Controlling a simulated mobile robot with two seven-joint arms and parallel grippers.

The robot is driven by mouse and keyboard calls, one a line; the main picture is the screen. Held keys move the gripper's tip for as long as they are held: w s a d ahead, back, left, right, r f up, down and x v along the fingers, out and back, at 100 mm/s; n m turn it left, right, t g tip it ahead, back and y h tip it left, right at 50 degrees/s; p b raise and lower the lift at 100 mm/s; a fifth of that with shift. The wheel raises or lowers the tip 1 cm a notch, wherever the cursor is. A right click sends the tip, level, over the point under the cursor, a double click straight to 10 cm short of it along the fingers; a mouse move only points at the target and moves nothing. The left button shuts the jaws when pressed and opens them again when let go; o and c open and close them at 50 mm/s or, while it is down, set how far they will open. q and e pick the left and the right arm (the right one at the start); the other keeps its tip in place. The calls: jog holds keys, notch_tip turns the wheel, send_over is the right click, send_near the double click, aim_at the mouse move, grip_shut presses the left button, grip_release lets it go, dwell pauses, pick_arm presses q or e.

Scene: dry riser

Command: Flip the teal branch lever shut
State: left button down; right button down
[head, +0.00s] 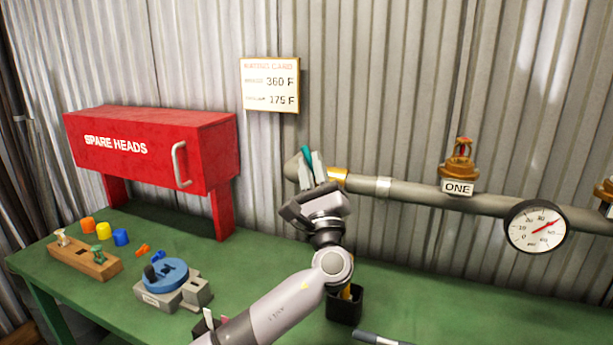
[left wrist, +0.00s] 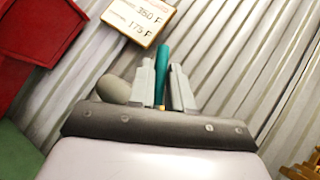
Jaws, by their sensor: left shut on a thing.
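The teal branch lever (head: 306,153) stands up at the left end of the grey pipe (head: 410,192), close to a brass fitting (head: 338,175). My left gripper (head: 312,170) is at the lever, with its fingers pointing up. In the left wrist view the teal lever (left wrist: 163,65) rises between the two grey fingers of the left gripper (left wrist: 163,88), which is shut on it. The lever's base and pivot are hidden behind the gripper. The rounded pipe end (left wrist: 114,88) shows just left of the fingers. My right gripper is not in view.
A gauge (head: 536,226) and a sprinkler head (head: 459,160) marked ONE sit along the pipe to the right. A red SPARE HEADS box (head: 150,145) stands left on the green bench (head: 450,290). A black cup (head: 346,306) is beside my forearm.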

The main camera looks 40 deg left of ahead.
pick_arm(q)
jog(key=shift+w+d+r+m+t+h+b, duration=0.1)
jog(key=shift+d+m+t+h+b, duration=0.3)
jog(key=shift+m+t+h, duration=1.15)
jog(key=shift+w+d+r+m+t+h+b, duration=0.1)
jog(key=shift+d+m+t+h+b, duration=0.55)
jog(key=shift+m, duration=1.45)
jog(key=shift+w+d+r+m+t+h+b, duration=0.1)
jog(key=shift+d+m+t+h+b, duration=0.1)
jog(key=shift+m+t+h, duration=1.25)
jog(key=shift+m, duration=0.8)
jog(key=c, duration=1.1)
grip_release()
jog(key=b+v, duration=0.2)
jog(key=v, duration=0.5)
jog(key=shift+f, duration=0.15)
